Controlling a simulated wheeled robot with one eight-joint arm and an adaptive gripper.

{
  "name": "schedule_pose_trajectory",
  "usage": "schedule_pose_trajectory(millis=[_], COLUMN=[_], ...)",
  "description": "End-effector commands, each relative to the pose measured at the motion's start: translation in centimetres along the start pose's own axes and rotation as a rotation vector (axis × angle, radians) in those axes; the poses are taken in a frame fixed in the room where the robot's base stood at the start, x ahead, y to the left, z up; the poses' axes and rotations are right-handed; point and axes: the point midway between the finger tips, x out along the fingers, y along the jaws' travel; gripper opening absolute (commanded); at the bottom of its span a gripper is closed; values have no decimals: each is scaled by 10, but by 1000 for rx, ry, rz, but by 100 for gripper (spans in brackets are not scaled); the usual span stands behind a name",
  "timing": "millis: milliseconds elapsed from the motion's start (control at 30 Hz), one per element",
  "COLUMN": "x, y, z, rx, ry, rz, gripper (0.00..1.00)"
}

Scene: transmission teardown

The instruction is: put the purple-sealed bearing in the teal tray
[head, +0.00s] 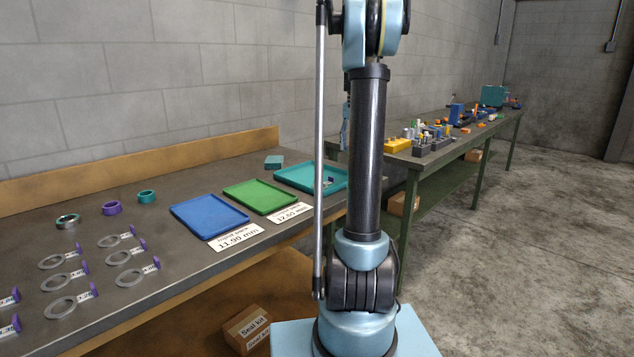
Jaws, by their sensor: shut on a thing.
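A purple ring-shaped part (112,208) lies on the workbench at the left, between a silver ring (67,221) and a teal ring (147,197). It looks like the purple-sealed bearing, but it is too small to be sure. The teal tray (290,173) lies flat near the bench's right end, partly hidden by my arm. A small white and purple piece (328,182) shows inside the tray, too small to identify. My upright arm fills the middle of the view. My gripper's fingers do not show, and anything in them is hidden.
A blue tray (208,214) and a green tray (262,196) lie left of the teal tray, with label cards in front. Several flat grey rings with purple-ended tags lie at the front left. A small teal box (274,162) sits behind. A cardboard box (247,330) is below.

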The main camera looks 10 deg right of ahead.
Motion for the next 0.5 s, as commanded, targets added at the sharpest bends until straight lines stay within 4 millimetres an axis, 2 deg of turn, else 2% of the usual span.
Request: schedule_pose_trajectory(millis=[33,200,333,500], x=[-4,-15,-21,-24], y=[-20,-73,-99,-116], z=[13,53,78,95], rx=[-23,-77,-105,-123], ry=[0,-1,-1,-2], rz=[3,8,12,14], gripper=[21,21,21,21])
